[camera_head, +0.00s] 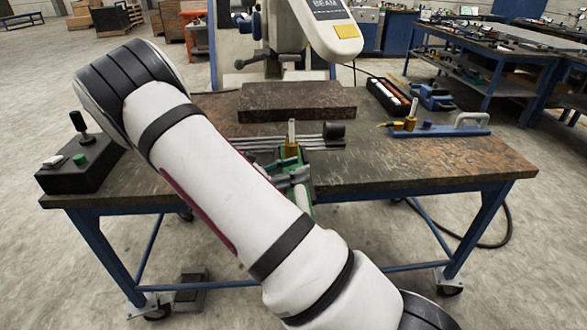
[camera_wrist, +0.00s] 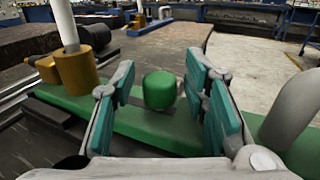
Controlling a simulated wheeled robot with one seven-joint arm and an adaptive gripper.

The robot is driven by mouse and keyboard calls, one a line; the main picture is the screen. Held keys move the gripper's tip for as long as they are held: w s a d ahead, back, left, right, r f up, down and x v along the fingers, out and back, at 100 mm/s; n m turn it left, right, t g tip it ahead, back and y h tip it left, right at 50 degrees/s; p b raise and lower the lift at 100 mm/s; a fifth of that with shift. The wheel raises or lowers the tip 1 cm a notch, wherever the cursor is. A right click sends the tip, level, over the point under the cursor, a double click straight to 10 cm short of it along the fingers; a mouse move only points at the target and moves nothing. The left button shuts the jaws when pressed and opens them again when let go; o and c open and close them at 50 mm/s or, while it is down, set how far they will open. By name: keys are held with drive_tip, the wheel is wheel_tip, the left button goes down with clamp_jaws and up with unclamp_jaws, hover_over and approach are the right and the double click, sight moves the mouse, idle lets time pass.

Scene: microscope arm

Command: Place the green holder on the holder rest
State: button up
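The green holder (camera_wrist: 155,130) lies flat across the wrist view, with a rounded green knob (camera_wrist: 159,91) on its bar, a brass post (camera_wrist: 76,70) at its left and a pale curved handle (camera_wrist: 292,108) at its right. My gripper (camera_wrist: 167,92) is open. Its teal-padded fingers stand on either side of the knob, with a gap on both sides. In the head view my arm and gripper hide much of the holder; its brass post (camera_head: 291,140) shows near the table's middle. I cannot tell for certain which thing is the holder rest.
A dark slab (camera_head: 297,101) lies behind the holder, with metal rods and a black cylinder (camera_head: 334,131) between. A blue holder (camera_head: 440,130) with a white handle lies at right. A tray (camera_head: 390,95) stands behind it. A control box (camera_head: 80,162) stands at left. The right front tabletop is clear.

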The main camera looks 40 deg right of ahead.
drive_tip(key=shift+r, duration=0.15)
drive_tip(key=v, duration=1.2)
drive_tip(key=s+a+r+m+y, duration=0.1)
drive_tip(key=s+r+m+y, duration=0.45)
drive_tip(key=s, duration=0.35)
drive_tip(key=s+r+m+y, duration=0.4)
drive_tip(key=s+r+y, duration=0.2)
drive_tip(key=s, duration=0.3)
drive_tip(key=s+a+r+m+t+y, duration=0.1)
drive_tip(key=s+a+m+t+y, duration=0.1)
drive_tip(key=s, duration=0.5)
drive_tip(key=s+a+r+m+t+y, duration=0.1)
drive_tip(key=s+a+m+t+y, duration=0.2)
drive_tip(key=s+a, duration=0.3)
drive_tip(key=shift+s+a+r+m+y, duration=0.4)
drive_tip(key=shift+a+m+y, duration=0.15)
drive_tip(key=shift+a+y, duration=0.15)
